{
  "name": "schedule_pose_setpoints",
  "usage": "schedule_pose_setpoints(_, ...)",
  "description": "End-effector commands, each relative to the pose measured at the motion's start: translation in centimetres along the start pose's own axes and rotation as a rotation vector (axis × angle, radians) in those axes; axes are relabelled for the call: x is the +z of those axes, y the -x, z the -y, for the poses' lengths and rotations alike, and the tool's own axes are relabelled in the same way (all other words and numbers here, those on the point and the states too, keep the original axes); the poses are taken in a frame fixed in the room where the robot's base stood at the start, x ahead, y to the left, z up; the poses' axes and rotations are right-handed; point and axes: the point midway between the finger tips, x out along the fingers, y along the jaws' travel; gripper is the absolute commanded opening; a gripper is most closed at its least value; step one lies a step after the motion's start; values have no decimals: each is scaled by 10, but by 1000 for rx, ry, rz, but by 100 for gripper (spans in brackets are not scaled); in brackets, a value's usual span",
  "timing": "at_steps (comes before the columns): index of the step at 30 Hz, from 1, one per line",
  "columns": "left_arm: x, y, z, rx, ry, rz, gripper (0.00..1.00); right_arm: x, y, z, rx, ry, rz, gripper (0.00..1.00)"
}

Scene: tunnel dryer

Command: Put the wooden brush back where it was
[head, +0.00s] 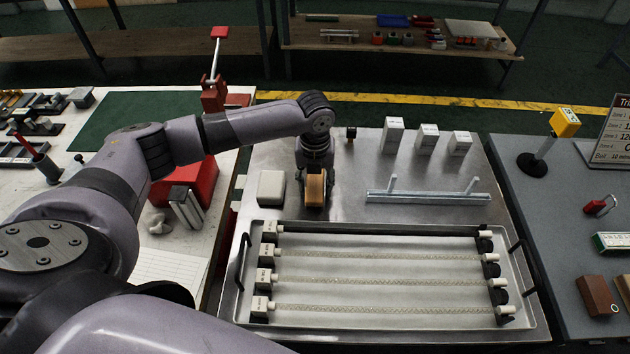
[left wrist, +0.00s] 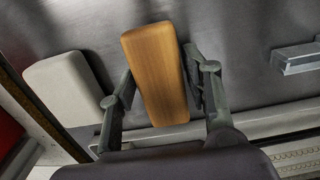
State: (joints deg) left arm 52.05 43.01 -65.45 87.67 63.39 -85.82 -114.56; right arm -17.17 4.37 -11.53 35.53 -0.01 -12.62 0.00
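The wooden brush (head: 316,190), a rounded orange-brown block, is between the fingers of my left gripper (head: 314,182), over the metal table just behind the long tray. I cannot tell whether the brush touches the table top. A pale rounded block (head: 271,187) lies just left of the brush; it also shows in the left wrist view (left wrist: 66,88). My right gripper is not in view.
A rimmed tray (head: 370,226) with several chain strands and labelled blocks fills the front. A metal rail with two posts (head: 428,198) lies to the right, with white boxes (head: 394,135) behind. A red box (head: 188,180) stands left on the neighbouring bench.

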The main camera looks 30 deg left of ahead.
Motion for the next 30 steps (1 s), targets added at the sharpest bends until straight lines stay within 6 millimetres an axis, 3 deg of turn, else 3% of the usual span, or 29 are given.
schedule_pose_setpoints(4, 0, 0, 0, 0, 0, 0, 57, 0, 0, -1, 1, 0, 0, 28)
schedule_pose_setpoints(16, 1, 8, 0, -1, 0, 1, 57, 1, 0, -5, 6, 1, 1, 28)
schedule_pose_setpoints(20, 1, 27, 0, -2, -1, 3, 57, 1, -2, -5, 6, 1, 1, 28)
schedule_pose_setpoints(30, 1, 98, 0, -2, 0, 3, 57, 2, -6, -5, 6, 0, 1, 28)
